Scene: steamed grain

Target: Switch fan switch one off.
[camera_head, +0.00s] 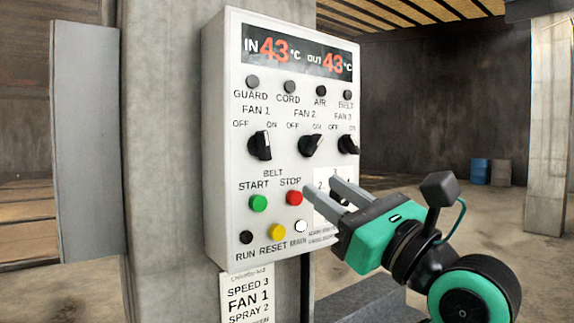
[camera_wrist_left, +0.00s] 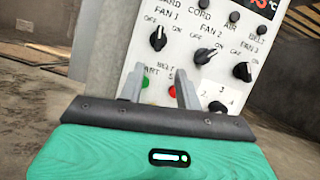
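A white control panel (camera_head: 225,150) carries the fan 1 knob (camera_head: 260,146), a black rotary switch between OFF and ON marks. Its pointer looks turned up toward ON, though the exact angle is hard to read. The same knob shows in the left wrist view (camera_wrist_left: 158,38). My left gripper (camera_head: 322,186) is open and empty, its two grey fingers apart. It is in front of the panel's lower right, below and right of the fan 1 knob, and not touching it. In the left wrist view, the fingers (camera_wrist_left: 160,76) point up toward the knob. My right gripper is out of view.
The fan 2 knob (camera_head: 311,146) and fan 3 knob (camera_head: 348,144) sit in the same row. Below are a green START button (camera_head: 259,204) and red STOP button (camera_head: 294,198). A concrete pillar (camera_head: 165,150) backs the panel. Blue (camera_head: 480,171) and brown barrels stand far right.

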